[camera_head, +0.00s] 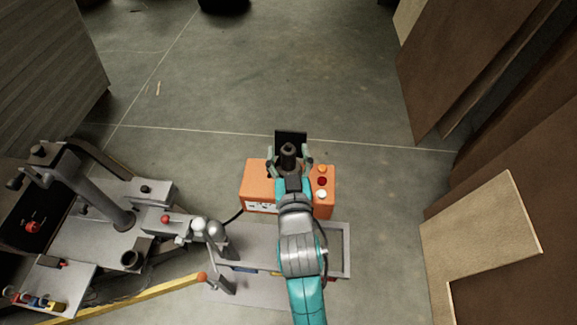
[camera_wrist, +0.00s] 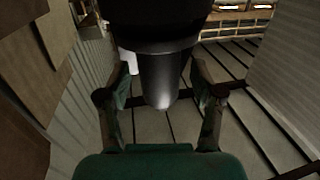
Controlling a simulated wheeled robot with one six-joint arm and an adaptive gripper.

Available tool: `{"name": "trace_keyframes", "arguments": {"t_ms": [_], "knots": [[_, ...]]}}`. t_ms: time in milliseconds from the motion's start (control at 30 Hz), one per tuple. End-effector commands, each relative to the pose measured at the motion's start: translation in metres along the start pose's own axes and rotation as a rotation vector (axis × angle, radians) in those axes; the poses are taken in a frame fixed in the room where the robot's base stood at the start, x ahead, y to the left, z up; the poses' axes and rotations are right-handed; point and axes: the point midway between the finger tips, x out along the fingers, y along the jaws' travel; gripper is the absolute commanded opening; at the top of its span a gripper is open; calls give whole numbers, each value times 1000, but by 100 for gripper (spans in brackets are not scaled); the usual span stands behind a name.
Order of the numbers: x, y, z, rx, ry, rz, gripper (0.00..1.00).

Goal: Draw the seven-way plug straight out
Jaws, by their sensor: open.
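The seven-way plug appears to be the dark cylinder (camera_head: 289,151) at the orange box (camera_head: 257,180) in the head view. In the wrist view a black tapered cylinder (camera_wrist: 161,82) comes down from a wider black body at the top. My gripper (camera_head: 290,160) is over the box, with its fingers on either side of the cylinder. In the wrist view my gripper (camera_wrist: 160,95) is open, with a gap visible between each finger and the cylinder. The seat of the plug is hidden.
A black upright plate (camera_head: 291,136) stands behind the plug. Red, orange and white knobs (camera_head: 322,182) sit on the box's right side. A grey hitch assembly (camera_head: 125,225) and a yellow bar (camera_head: 145,298) lie to the left. Brown panels (camera_head: 480,75) stand at right. The floor beyond is mostly clear.

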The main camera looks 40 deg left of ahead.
Motion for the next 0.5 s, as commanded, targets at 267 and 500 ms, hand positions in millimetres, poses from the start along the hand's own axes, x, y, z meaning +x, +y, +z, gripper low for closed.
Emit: {"name": "trace_keyframes", "arguments": {"t_ms": [267,500], "knots": [[0,0,0,0,0,0,44],[0,0,0,0,0,0,0]]}}
